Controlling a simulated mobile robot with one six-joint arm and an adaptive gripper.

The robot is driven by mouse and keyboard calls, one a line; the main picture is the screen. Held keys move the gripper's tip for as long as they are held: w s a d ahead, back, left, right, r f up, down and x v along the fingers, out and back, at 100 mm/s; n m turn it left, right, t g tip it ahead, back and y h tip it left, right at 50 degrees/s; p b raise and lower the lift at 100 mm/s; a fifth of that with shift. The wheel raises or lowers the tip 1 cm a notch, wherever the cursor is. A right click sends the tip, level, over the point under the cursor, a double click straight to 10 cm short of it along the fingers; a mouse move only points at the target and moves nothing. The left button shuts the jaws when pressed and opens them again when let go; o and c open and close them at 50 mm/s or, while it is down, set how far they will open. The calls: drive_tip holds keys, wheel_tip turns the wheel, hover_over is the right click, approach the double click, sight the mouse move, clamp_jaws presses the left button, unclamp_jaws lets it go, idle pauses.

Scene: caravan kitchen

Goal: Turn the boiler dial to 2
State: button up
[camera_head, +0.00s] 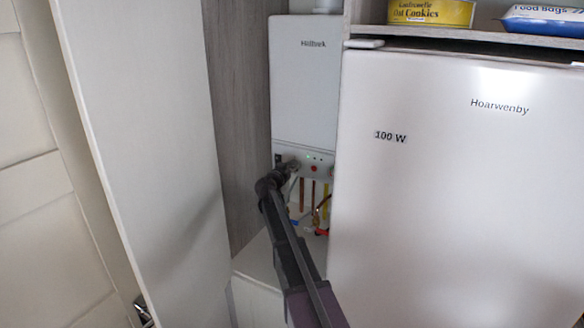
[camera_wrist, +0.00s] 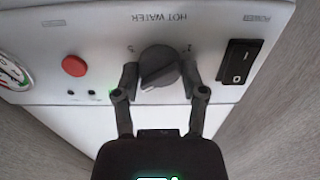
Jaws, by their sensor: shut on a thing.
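The boiler (camera_head: 304,85) is a white unit in a narrow recess in the head view, with a control panel along its bottom. In the wrist view the panel is upside down, and the dark grey round dial (camera_wrist: 160,60) sits below the HOT WATER label. Small marks stand on either side of the dial, too small to read surely. My gripper (camera_wrist: 159,76) has one finger on each side of the dial and is shut on it. In the head view my gripper (camera_head: 284,172) hides most of the dial.
A black rocker switch (camera_wrist: 239,63) marked POWER is beside the dial. A red button (camera_wrist: 74,65) and a gauge (camera_wrist: 14,70) are on its other side. The fridge (camera_head: 450,190) and an open cabinet door (camera_head: 150,130) flank the recess. Pipes (camera_head: 308,192) hang under the boiler.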

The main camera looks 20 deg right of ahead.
drive_tip(key=shift+w, duration=0.1)
drive_tip(key=n, duration=1.1)
drive_tip(key=shift+n, duration=0.4)
drive_tip(key=n, duration=1.1)
drive_tip(key=shift+w+n, duration=0.1)
drive_tip(key=shift+n, duration=0.2)
drive_tip(key=o, duration=1.1)
drive_tip(key=shift+o, duration=0.2)
